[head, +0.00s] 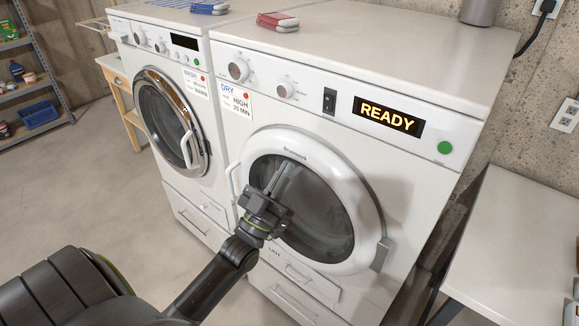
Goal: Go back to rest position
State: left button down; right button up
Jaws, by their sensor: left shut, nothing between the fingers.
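My left gripper (279,178) is shut and empty. It is raised in front of the dryer's round door (325,218), over its left part in the picture; I cannot tell whether it touches the door. The door looks closed, with a white ring and dark glass. The dryer (425,175) shows READY on its display (387,116). My left arm comes in from the lower left. My right gripper is not in view.
A washer (165,75) stands left of the dryer. A white table (510,245) is at the right. Shelves (30,80) stand at the far left. The floor (80,190) at left is clear.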

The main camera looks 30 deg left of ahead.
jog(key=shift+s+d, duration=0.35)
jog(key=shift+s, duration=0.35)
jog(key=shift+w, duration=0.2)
